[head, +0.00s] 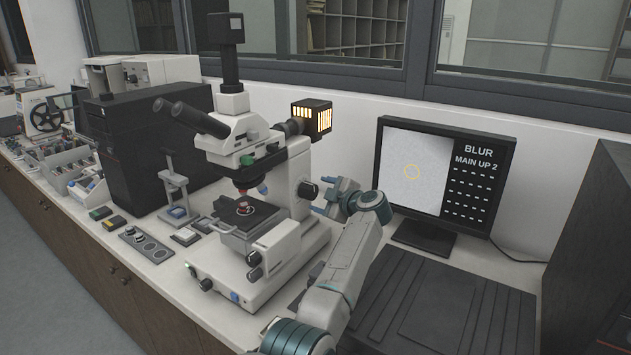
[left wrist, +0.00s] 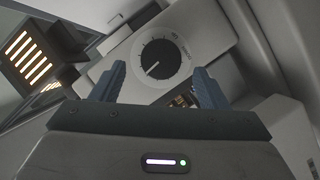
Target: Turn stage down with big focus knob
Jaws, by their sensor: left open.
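The white microscope (head: 262,150) stands on the bench, with a dark stage (head: 245,213) carrying a small red-and-white sample. Dark knobs (head: 254,266) show low on its near side. My left gripper (head: 333,198) is open beside the microscope's right side. In the left wrist view, a black round dial (left wrist: 160,58) with a white pointer and printed scale lies beyond the open fingers (left wrist: 158,84), apart from them. My right gripper is not in view.
The monitor (head: 447,175) reads "BLUR, MAIN UP 2" beside a blurred grey picture with a yellow circle. A glowing lamp housing (head: 311,118) juts out above my gripper. A black box (head: 150,145) and small bench items stand at left. A dark mat (head: 440,305) lies at right.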

